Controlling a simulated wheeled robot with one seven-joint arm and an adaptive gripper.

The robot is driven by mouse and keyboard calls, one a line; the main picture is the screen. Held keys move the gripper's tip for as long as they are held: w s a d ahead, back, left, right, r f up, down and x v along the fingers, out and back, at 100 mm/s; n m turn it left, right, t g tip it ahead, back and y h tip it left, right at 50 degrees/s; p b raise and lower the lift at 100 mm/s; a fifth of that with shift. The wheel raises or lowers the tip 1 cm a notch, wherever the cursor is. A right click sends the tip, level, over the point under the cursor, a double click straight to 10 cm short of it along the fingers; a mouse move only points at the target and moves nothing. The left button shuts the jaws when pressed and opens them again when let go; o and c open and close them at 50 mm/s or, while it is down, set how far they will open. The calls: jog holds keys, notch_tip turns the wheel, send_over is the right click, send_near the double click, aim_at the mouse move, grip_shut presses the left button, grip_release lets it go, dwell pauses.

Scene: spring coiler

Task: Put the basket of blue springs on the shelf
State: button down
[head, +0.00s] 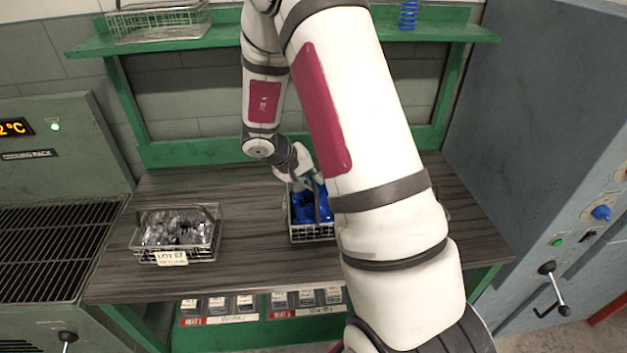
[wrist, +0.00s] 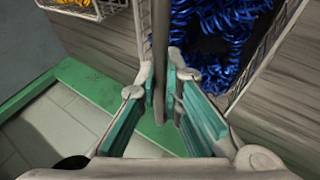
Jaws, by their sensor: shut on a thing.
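The basket of blue springs (head: 312,231) is a wire basket on the wooden bench, partly hidden by my arm in the head view. In the wrist view its blue springs (wrist: 235,45) fill the upper right. My gripper (head: 308,181) is above this basket. In the wrist view my gripper (wrist: 162,85) has its teal pads closed on the basket's grey handle bar (wrist: 160,35). The basket appears to rest on the bench; any small gap beneath is hard to tell. The green shelf (head: 455,32) runs above the back of the bench.
A basket of grey springs (head: 180,237) with a tag stands left on the bench (head: 250,270). An empty-looking wire basket (head: 158,22) sits on the shelf's left, and a blue spring (head: 408,14) stands on its right. Machines flank the bench. My arm hides the shelf's middle.

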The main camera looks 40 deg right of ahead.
dwell(0.3)
jog(key=c, duration=2.1)
grip_release()
jog(key=shift+f, duration=0.15)
jog(key=o, duration=0.4)
